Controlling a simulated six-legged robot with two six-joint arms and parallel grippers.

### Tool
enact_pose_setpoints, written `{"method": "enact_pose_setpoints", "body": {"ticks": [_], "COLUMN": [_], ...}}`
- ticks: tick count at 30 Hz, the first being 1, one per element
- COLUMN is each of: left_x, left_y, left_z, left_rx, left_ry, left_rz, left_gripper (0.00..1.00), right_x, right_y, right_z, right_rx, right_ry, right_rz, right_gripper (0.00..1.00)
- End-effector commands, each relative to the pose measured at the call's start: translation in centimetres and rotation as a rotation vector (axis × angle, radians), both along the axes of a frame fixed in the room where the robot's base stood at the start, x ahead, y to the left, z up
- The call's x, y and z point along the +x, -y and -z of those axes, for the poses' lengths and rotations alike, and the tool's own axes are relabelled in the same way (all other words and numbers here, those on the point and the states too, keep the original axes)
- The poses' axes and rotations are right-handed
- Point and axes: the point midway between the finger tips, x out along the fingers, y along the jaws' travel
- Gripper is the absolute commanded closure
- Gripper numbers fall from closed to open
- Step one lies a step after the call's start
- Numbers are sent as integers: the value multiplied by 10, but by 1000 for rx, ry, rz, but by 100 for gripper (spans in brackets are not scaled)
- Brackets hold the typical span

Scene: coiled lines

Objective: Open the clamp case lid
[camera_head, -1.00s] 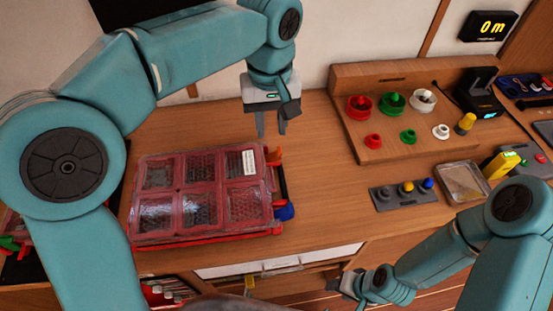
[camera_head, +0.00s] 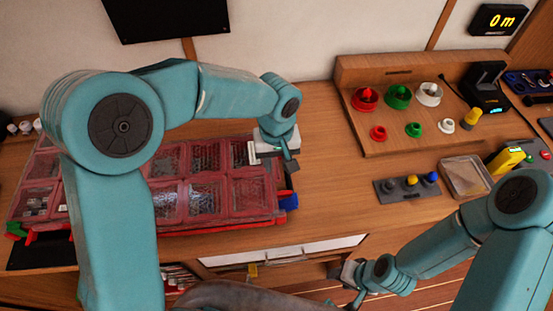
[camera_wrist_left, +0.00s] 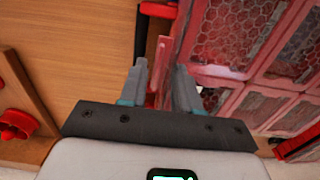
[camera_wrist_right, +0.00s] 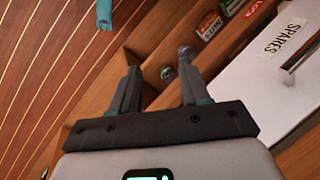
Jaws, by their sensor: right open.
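A red case with a clear compartmented lid (camera_head: 213,190) lies on the bench with its lid down. A blue latch (camera_head: 289,201) sits at its right side. A second similar case (camera_head: 38,165) lies to its left, partly behind my arm. I cannot tell which is the clamp case. My left gripper (camera_head: 270,157) is at the first case's right edge, near its far corner. In the left wrist view, its fingers (camera_wrist_left: 160,72) are apart, with a red strip (camera_wrist_left: 155,70) of the case edge between them. My right gripper (camera_wrist_right: 158,65) is open and empty, low by the bench front.
A wooden rack with red, green and white pieces (camera_head: 400,105) stands at the back right. A grey block with coloured knobs (camera_head: 408,189) and a shallow tray (camera_head: 463,178) lie before it. The bench between case and rack is clear. A white drawer front marked SPARES (camera_wrist_right: 270,70) is near my right gripper.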

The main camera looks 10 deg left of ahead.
Motion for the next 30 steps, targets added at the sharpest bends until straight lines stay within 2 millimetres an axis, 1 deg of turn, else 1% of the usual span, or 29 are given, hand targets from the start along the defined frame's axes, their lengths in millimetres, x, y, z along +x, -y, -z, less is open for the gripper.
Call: {"method": "enact_pose_setpoints", "body": {"ticks": [8, 9, 12, 30], "left_x": [1, 1, 1, 1], "left_y": [0, 0, 0, 0], "left_z": [3, 3, 3, 2], "left_rx": [-1, -1, 0, 0], "left_ry": [1, 1, 1, 0], "left_rz": [0, 0, 0, 0], "left_gripper": [68, 71, 100, 100], "right_x": [0, 0, 0, 0], "right_y": [0, 0, 0, 0], "right_z": [0, 0, 0, 0], "right_rx": [0, 0, 0, 0], "right_ry": [0, 0, 0, 0], "right_rz": [0, 0, 0, 0], "right_gripper": [54, 54, 54, 54]}}
